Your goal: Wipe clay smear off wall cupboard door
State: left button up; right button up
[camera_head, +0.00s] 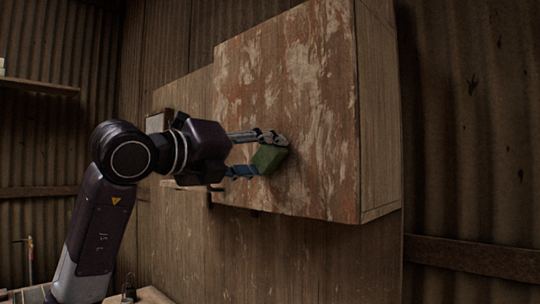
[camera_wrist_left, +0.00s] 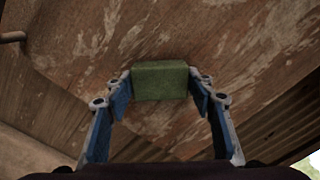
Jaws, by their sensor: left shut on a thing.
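The wall cupboard door (camera_head: 310,120) is wooden, with pale, blotchy marks over a reddish-brown face. The door also fills much of the left wrist view (camera_wrist_left: 240,45). I cannot tell which of the pale marks are clay smear and which are worn finish. My left gripper (camera_head: 268,155) is shut on a green sponge-like block (camera_head: 269,159). The block sits between the blue-padded fingers in the left wrist view (camera_wrist_left: 160,81). It is against or very near the lower middle of the door; exact contact is hard to tell. My right gripper is not in view.
The cupboard's side panel (camera_head: 379,110) is at the right. Corrugated metal walls (camera_head: 470,130) stand behind. A wooden shelf (camera_head: 38,86) is at the far left. A small dark object (camera_head: 128,288) stands on a surface at the bottom left. Space below the cupboard looks clear.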

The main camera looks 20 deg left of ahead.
aim_at(254, 158)
pick_arm(q)
jog(key=shift+w+a+f, duration=0.1)
jog(key=shift+w+a, duration=0.15)
jog(key=shift+a, duration=0.4)
jog(key=shift+w+a, duration=0.2)
jog(key=shift+a, duration=0.45)
jog(key=shift+b+v, duration=0.35)
jog(key=shift+v, duration=0.65)
jog(key=v, duration=0.2)
jog(key=shift+s+a, duration=0.1)
jog(key=shift+s, duration=0.3)
jog(key=shift+s+a+b, duration=0.15)
jog(key=shift+s+b, duration=0.2)
jog(key=shift+s, duration=0.1)
jog(key=shift+s, duration=0.15)
jog(key=v, duration=0.3)
